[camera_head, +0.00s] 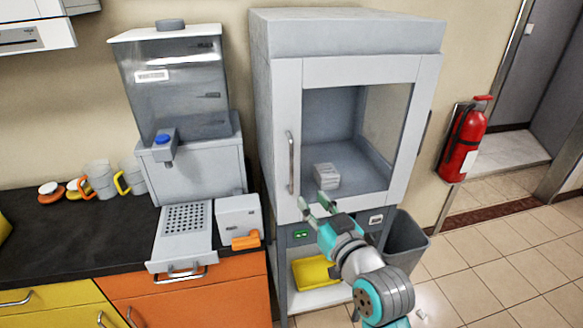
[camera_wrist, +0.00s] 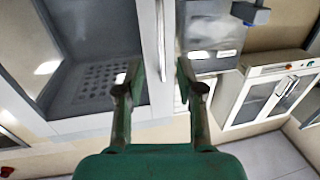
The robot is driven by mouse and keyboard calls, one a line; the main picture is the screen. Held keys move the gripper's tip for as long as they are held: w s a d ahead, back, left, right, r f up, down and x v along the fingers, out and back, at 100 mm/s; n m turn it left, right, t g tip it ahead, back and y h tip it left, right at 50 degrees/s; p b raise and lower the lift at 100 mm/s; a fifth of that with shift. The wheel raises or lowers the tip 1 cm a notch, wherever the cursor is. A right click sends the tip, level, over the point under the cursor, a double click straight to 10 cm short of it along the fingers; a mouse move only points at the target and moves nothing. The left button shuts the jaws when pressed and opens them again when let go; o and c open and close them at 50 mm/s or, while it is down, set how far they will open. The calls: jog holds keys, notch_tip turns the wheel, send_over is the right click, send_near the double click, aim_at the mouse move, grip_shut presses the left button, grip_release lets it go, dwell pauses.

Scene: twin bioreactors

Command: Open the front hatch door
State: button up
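The front hatch door (camera_head: 346,68) is a pale frame around a clear pane on the tall grey cabinet, and it looks shut. Its vertical metal handle (camera_head: 291,162) is on the left side of the frame. My gripper (camera_head: 313,198) is open in front of the door's lower part, right of the handle's lower end in the head view. In the wrist view, my green fingers (camera_wrist: 158,76) stand apart, with a slim upright bar, seemingly the handle (camera_wrist: 161,40), showing in the gap between them. I see no finger closed on it; whether they touch it I cannot tell.
A clear-tanked dispenser (camera_head: 188,95) stands left of the cabinet on a dark counter (camera_head: 80,240). A small white box (camera_head: 238,218) is near the counter's right end. A grey bin (camera_head: 405,240) and a fire extinguisher (camera_head: 464,140) are at right. Tiled floor is open at lower right.

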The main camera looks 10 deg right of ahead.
notch_tip(320, 180, up, 2)
jog(key=w, duration=0.1)
send_over(292, 190)
jog(key=shift+w, duration=0.35)
grip_shut()
dwell(0.3)
